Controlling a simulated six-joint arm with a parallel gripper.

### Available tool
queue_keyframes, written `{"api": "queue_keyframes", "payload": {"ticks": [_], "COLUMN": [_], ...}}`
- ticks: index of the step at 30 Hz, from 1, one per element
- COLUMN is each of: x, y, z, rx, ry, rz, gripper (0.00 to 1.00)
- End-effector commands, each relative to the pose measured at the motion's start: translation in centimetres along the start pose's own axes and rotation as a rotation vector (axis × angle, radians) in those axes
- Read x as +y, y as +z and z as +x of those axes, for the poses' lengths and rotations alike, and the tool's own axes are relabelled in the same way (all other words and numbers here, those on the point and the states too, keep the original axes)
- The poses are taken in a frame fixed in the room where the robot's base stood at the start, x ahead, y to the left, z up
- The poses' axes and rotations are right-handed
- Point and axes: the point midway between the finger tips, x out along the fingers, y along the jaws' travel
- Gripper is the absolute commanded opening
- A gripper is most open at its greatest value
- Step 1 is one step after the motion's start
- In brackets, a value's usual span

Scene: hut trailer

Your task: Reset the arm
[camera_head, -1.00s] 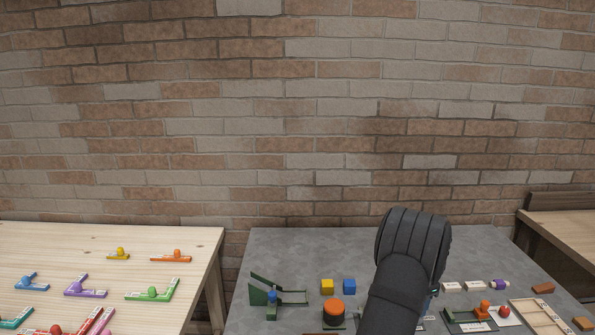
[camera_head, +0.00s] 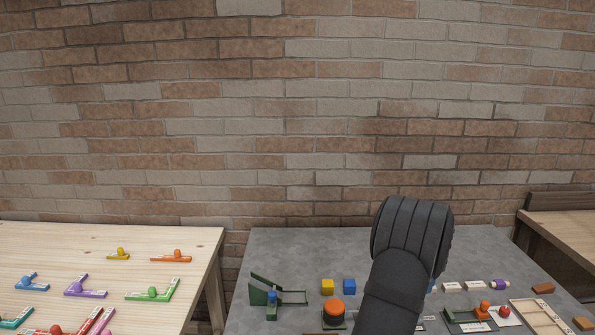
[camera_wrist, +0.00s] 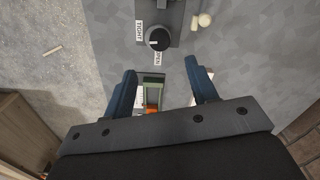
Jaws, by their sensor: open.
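My gripper (camera_wrist: 160,67) is open in the wrist view, with its two blue fingers spread apart and nothing held between them. Below and beyond the fingers is a black knob (camera_wrist: 158,39) on a grey plate, with small white labels beside it. A green frame (camera_wrist: 152,80) with some orange by it shows lower down between the fingers, partly hidden by the gripper body. In the head view my dark arm rises over the grey table (camera_head: 300,245) and hides my gripper and part of the tabletop.
On the grey table are a green stand (camera_head: 265,292), yellow block (camera_head: 327,286), blue block (camera_head: 349,286), orange button (camera_head: 333,311), red ball (camera_head: 504,312) and wooden tray (camera_head: 540,318). A wooden table (camera_head: 110,238) at left holds several coloured pieces. A brick wall (camera_head: 280,120) stands behind.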

Motion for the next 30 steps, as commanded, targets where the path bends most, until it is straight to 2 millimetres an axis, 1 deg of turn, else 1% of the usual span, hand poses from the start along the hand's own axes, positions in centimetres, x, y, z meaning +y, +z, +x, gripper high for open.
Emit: {"api": "queue_keyframes", "payload": {"ticks": [1,12,15,30], "x": [-0.1,0.0,0.1,0.1], "y": [-0.1,0.0,0.1,0.1], "z": [-1.1,-8.5,-5.8,4.2], "rx": [0.003,0.003,-0.004,-0.003], "ry": [-0.003,-0.003,0.003,0.002], "rz": [0.000,0.000,0.000,0.000], "gripper": [0.53,0.53,0.53,0.53]}}
